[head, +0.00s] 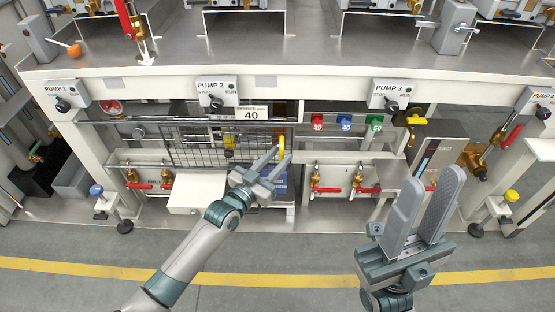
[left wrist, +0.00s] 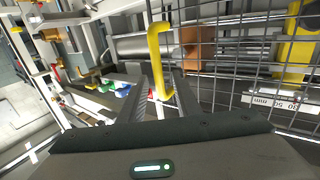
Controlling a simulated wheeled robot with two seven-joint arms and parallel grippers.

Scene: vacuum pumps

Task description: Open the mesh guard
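The mesh guard (head: 190,150) is a dark wire grid in the bay under PUMP 2, and it looks closed. A yellow handle (head: 281,147) stands at its right edge. My left gripper (head: 276,156) is open in front of the handle. In the left wrist view the grid (left wrist: 222,65) fills the right side, and the bent yellow handle (left wrist: 156,65) reaches down between the open fingers (left wrist: 165,85). I cannot tell whether a finger touches it. My right gripper (head: 432,180) is open and empty, at the right, away from the guard.
A white box (head: 198,192) sits below the guard at the left. Red-handled valves (head: 330,190) are right of the handle. Coloured tags marked 30, 40 and 50 (head: 346,122) hang above them. A grey bench (head: 300,55) overhangs the bay. The floor in front is clear.

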